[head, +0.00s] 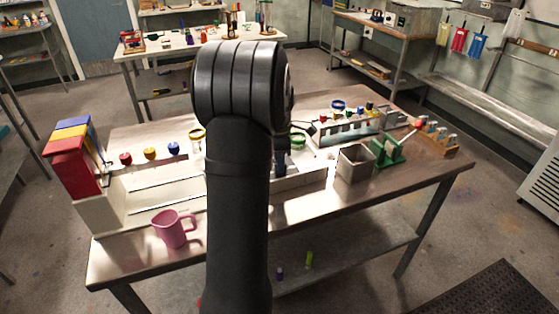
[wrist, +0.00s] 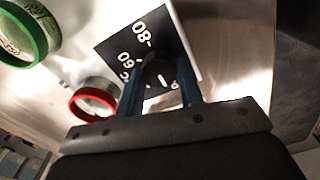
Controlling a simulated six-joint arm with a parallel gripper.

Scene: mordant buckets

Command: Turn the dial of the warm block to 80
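In the wrist view, the dial's dark plate (wrist: 122,52) carries white numbers; 80 and 60 can be read, others are partly covered. The black dial knob (wrist: 158,70) stands on this plate. My gripper (wrist: 160,72) has its two blue fingers on either side of the knob. I cannot tell whether they touch it or stand slightly clear. In the head view, my arm hides the dial and most of the gripper.
In the head view, a pink jug (head: 172,230) stands front left, and a grey metal container (head: 355,164) and a green device (head: 388,153) stand right. The table's front right is clear.

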